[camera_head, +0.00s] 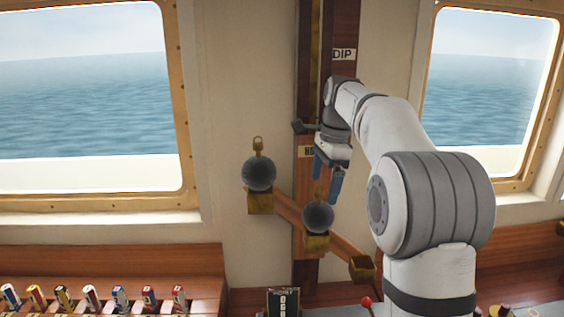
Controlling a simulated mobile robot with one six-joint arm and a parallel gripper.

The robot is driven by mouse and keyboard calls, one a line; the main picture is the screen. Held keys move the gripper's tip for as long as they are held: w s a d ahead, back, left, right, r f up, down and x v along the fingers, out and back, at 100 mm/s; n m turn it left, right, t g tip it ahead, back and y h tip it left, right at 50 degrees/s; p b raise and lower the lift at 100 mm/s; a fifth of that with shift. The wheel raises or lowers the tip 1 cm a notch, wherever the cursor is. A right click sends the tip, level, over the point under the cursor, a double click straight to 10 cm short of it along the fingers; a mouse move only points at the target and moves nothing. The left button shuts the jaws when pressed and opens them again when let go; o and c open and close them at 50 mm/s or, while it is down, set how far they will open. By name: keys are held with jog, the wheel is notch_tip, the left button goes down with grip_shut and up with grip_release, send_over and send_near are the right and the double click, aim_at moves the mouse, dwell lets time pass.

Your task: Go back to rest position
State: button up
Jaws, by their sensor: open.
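My gripper (327,192) hangs pointing down in front of the wooden post (313,255), its two blue fingers apart and nothing between them. The fingertips are just above a dark ball (318,217), which sits in a brass cup on a slanted wooden rail (289,209). Whether the fingers touch this ball I cannot tell. My arm reaches up from the lower right and bends over to the gripper.
Another dark ball (259,174) with a brass loop sits in the upper left cup. The lower right brass cup (362,268) is close to my arm. Several coloured handles (92,297) line the lower left. A red-knobbed lever (367,302) stands below.

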jog(key=s+f+n+t+b, duration=0.1)
jog(key=s+f+n, duration=0.2)
jog(key=s, duration=0.6)
jog(key=s+f+n+t+h+b, duration=0.1)
jog(key=s+f+n, duration=0.3)
jog(key=s, duration=0.5)
jog(key=n, duration=0.2)
jog(key=shift+a+n, duration=0.3)
jog(key=shift+a, duration=0.05)
jog(key=s+f+n, duration=0.2)
jog(key=s+f, duration=0.1)
jog(key=s, duration=0.1)
jog(key=s+f+n+b, duration=0.1)
jog(key=s+f+n, duration=0.1)
jog(key=s+f, duration=0.2)
jog(key=s+f+n+t, duration=0.1)
jog(key=s+f+n, duration=0.2)
jog(key=s+f, duration=0.1)
jog(key=shift+s+d+h, duration=0.1)
jog(key=shift+s+h, duration=0.1)
jog(key=shift+h, duration=0.1)
jog(key=shift+c, duration=0.4)
